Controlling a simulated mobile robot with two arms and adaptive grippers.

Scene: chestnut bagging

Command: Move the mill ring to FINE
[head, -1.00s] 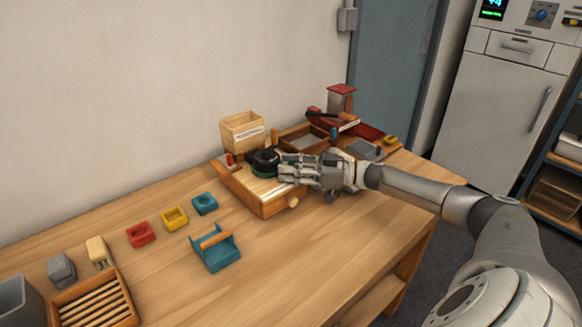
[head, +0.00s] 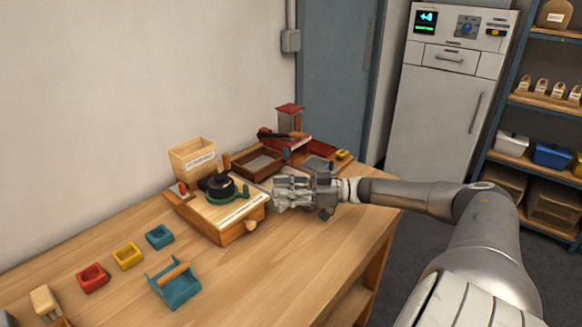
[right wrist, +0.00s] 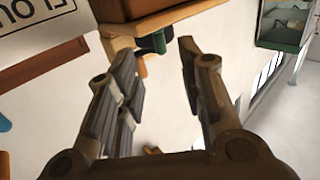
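The mill (head: 225,215) is a wooden box on the table with a white label strip on top. Its ring (head: 238,194) is dark green, with a black centre and an upright wooden knob (head: 226,161). Which setting the ring points to is too small to read. My right gripper (head: 280,190) is just right of the mill, apart from the ring. In the right wrist view my right gripper (right wrist: 158,58) has its fingers spread, with nothing held between them. A small green and black part (right wrist: 153,43) shows beyond the fingers. My left gripper is out of view.
A labelled wooden bin (head: 193,160) stands behind the mill. A brown tray (head: 258,165) and a red press (head: 290,125) are at the back right.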

